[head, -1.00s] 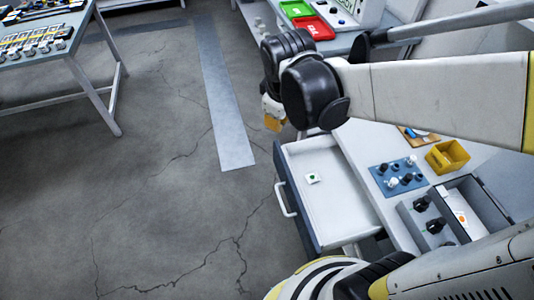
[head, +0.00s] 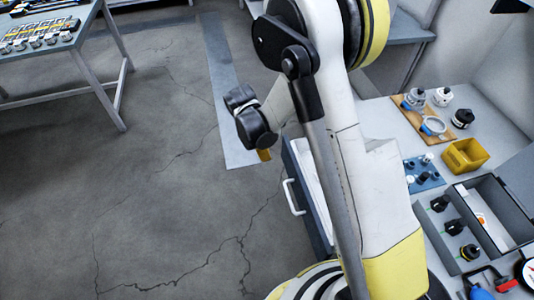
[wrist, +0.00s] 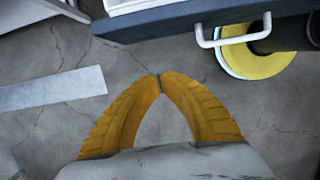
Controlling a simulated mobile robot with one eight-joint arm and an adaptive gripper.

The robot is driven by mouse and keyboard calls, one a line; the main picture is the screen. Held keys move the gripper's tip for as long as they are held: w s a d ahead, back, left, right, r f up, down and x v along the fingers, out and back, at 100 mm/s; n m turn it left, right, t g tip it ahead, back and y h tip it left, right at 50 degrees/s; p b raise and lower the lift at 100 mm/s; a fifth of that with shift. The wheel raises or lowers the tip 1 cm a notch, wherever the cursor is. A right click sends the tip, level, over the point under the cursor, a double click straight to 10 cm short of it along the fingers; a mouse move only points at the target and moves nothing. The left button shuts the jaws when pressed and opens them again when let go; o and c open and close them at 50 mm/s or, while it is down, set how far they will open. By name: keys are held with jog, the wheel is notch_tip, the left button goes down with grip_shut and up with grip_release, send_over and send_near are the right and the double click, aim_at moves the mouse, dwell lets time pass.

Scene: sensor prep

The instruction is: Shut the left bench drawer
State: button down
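The left bench drawer stands open, its dark blue front (head: 312,205) pulled out from the bench, with a white bar handle (head: 293,197). My arm hides most of its inside in the head view. In the wrist view the drawer front (wrist: 180,18) crosses the top, with its handle (wrist: 235,38) at upper right. My gripper (head: 263,155) is just beyond the far front corner of the drawer, on the floor side. In the wrist view its orange fingers (wrist: 160,80) meet at the tips with nothing between them, apart from the drawer front.
The bench top on the right holds a yellow bin (head: 464,156), a blue board with knobs (head: 424,172), a wooden board with round parts (head: 424,118) and an open grey case (head: 490,215). Another table (head: 60,42) stands at far left. The floor left of the drawer is clear.

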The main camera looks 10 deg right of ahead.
jog(key=d+f+b, duration=0.4)
jog(key=d+f, duration=0.1)
jog(key=f, duration=0.1)
jog(key=shift+d+f, duration=0.15)
jog(key=shift+d, duration=0.2)
jog(key=shift+w, duration=0.1)
